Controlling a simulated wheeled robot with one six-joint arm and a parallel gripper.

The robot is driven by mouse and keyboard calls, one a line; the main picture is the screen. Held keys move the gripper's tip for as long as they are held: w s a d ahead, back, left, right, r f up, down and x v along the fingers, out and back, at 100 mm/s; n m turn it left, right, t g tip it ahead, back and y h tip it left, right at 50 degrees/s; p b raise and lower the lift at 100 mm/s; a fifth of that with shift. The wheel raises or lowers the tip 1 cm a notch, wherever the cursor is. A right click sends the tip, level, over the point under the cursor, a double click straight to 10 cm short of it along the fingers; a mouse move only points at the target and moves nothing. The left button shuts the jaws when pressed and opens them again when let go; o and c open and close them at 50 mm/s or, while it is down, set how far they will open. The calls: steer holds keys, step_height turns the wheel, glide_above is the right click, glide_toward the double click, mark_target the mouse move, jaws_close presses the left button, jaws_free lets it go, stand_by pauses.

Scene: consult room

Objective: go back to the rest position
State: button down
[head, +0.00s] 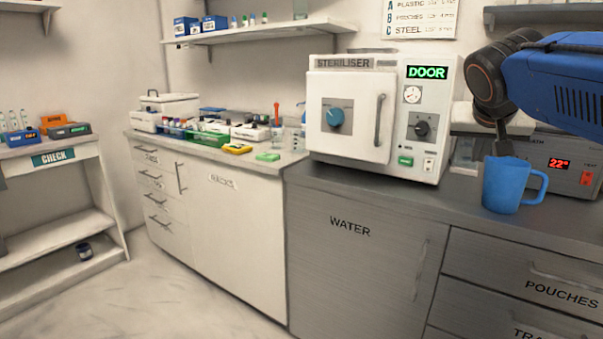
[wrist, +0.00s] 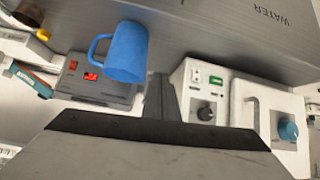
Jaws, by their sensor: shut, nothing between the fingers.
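My gripper (head: 504,146) points down just behind and above the rim of a blue mug (head: 507,186), near the right end of the grey counter. Its fingers are shut with nothing between them. The mug stands upright on the counter with its handle to the right. In the wrist view, which is turned upside down, the mug (wrist: 125,52) shows beside my shut fingers (wrist: 160,92). I cannot tell whether the fingertips touch the mug; their lower ends are partly hidden in the head view.
A white steriliser (head: 449,100) with its door closed and a green DOOR display stands left of my gripper. A grey device (head: 572,178) showing a red 22° is behind the mug. A wall shelf (head: 540,14) hangs above. The floor (head: 190,285) at left is clear.

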steer(key=s+a+f+n+g+y, duration=0.1)
steer(key=s+a+f, duration=0.2)
steer(key=s+f, duration=0.4)
steer(key=s+a+f+n+g+y, duration=0.1)
steer(key=s+a+f+n+y, duration=0.1)
steer(key=s+f, duration=0.6)
steer(key=s+a+f+n+g+y, duration=0.1)
steer(key=s+a+f, duration=0.3)
steer(key=f, duration=1.1)
steer(key=s+n+y, duration=0.1)
steer(key=s, duration=0.2)
steer(key=shift+s+f+g, duration=0.2)
steer(key=shift+s+g, duration=0.1)
steer(key=c, duration=2.5)
jaws_free()
